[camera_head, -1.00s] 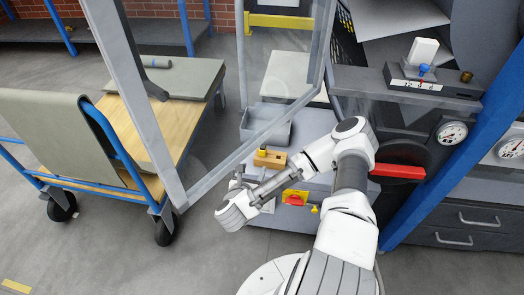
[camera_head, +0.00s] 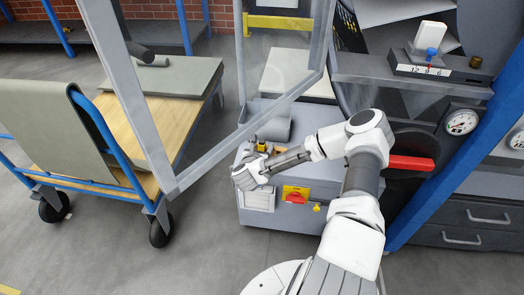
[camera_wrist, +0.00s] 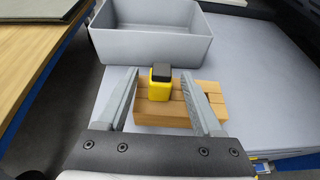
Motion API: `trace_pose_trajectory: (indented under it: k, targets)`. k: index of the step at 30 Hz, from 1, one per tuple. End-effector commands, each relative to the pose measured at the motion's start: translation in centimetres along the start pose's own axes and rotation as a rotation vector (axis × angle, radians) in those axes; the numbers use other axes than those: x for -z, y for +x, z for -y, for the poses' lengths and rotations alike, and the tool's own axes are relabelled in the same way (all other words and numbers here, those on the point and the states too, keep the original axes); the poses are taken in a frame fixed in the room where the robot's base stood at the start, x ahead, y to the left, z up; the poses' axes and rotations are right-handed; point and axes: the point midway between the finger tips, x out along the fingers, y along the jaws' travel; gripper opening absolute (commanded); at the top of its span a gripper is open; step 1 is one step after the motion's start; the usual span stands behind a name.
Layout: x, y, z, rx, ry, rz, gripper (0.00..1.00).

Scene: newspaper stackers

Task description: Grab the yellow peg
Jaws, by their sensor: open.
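The yellow peg (camera_wrist: 159,88) has a black top and stands upright in a slotted wooden block (camera_wrist: 180,117) on a grey cabinet top. In the wrist view my gripper (camera_wrist: 169,74) is open, with one finger on each side of the peg and a gap to it on both sides. The fingers reach over the block; whether they are level with the peg or above it I cannot tell. In the head view my gripper (camera_head: 250,174) is over the cabinet's front edge, and my arm hides part of the block (camera_head: 278,149). The peg's top (camera_head: 262,147) shows small there.
A grey open bin (camera_wrist: 150,38) stands just behind the block. A framed clear panel (camera_head: 240,140) stands left of my arm. A cart with a wooden deck (camera_head: 140,127) is further left. A red handle (camera_head: 411,163) is to the right.

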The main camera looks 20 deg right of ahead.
Motion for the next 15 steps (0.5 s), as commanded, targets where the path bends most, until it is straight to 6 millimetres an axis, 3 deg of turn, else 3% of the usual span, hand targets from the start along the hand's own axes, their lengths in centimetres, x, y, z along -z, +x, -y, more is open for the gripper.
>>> trace_pose_trajectory:
  k: [9, 15]
  targets:
    - [-0.08, 0.58, 0.01, 0.000, 0.000, 0.000, 0.66]
    - [-0.07, 0.56, 0.01, 0.000, 0.000, 0.000, 0.30]
